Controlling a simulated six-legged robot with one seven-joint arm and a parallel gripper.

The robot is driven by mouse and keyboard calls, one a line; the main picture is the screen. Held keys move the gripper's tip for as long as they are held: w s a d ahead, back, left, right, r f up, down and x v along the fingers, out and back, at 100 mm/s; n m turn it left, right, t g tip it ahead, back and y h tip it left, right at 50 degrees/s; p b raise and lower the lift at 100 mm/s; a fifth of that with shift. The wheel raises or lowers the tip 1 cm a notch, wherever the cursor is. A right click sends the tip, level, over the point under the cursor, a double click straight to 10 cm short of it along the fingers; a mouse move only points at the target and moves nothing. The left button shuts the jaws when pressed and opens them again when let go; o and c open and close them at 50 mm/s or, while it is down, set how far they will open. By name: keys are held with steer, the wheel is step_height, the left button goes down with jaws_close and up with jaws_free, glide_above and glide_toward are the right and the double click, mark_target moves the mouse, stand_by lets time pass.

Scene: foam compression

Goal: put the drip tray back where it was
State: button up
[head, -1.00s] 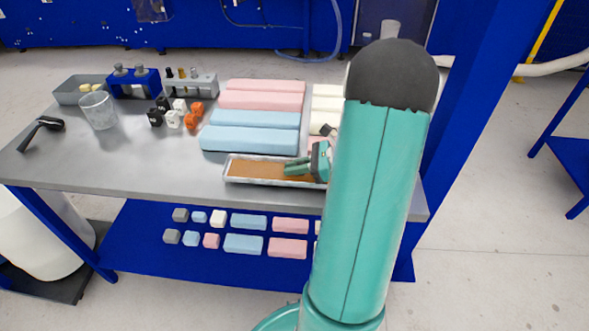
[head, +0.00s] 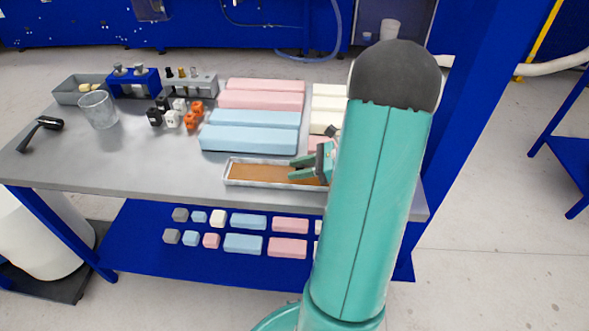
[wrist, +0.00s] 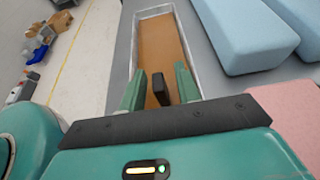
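The drip tray (head: 226,181) is a shallow silver tray with a brown floor, lying flat near the front edge of the grey table. My gripper (head: 297,168) is at the tray's right end, partly hidden by my arm. In the wrist view, the two green fingers (wrist: 160,88) are spread at the near end of the drip tray (wrist: 134,40). A small black block-like piece (wrist: 161,90) stands between them, with gaps on both sides. I cannot tell whether it belongs to the tray. The tray's right end is hidden in the head view.
Blue foam blocks (head: 248,138) lie just behind the tray, with pink ones (head: 262,100) further back. The table (head: 130,170) left of the tray is clear.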

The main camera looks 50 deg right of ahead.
steer(key=v, duration=1)
steer(key=shift+s+d, duration=0.1)
steer(key=shift+s, duration=0.05)
steer(key=shift+s+r, duration=0.1)
steer(key=shift+d, duration=0.1)
